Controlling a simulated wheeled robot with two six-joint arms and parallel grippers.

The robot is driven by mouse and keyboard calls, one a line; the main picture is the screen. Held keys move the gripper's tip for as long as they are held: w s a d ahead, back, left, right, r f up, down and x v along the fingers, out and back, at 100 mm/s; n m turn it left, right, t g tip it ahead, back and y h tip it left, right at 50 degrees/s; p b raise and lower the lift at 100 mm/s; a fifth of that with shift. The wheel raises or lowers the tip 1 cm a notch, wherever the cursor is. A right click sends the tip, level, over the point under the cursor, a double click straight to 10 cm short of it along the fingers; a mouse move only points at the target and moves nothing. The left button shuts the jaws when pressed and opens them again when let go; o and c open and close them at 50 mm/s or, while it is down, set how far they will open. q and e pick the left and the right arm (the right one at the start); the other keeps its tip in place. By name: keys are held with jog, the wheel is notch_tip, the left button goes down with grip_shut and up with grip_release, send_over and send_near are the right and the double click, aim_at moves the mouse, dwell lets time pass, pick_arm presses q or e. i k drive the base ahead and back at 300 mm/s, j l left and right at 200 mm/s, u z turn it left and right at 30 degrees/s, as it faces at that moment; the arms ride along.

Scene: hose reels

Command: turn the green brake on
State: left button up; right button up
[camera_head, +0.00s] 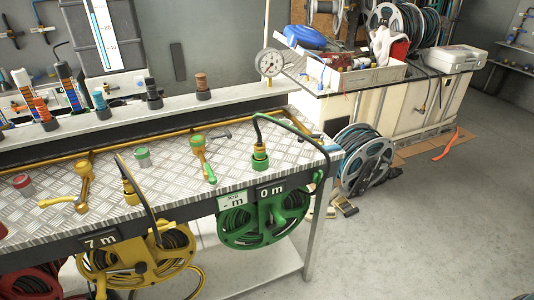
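The green hose reel (265,218) hangs under the front edge, below a "0 m" display (270,190) and a "- m" label (232,201). None of these is marked as the brake, so I cannot tell its state. Neither gripper is in view.
A yellow lever (77,187) and yellow hose reel (140,256) are to the left, with a "7 m" display (101,240). A red reel (33,283) is at the far left. A grey reel (361,160) stands beyond the bench. The floor at right is mostly clear.

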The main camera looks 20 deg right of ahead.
aim_at(318, 176)
jog(key=l+z, duration=0.1)
jog(key=z, duration=1.15)
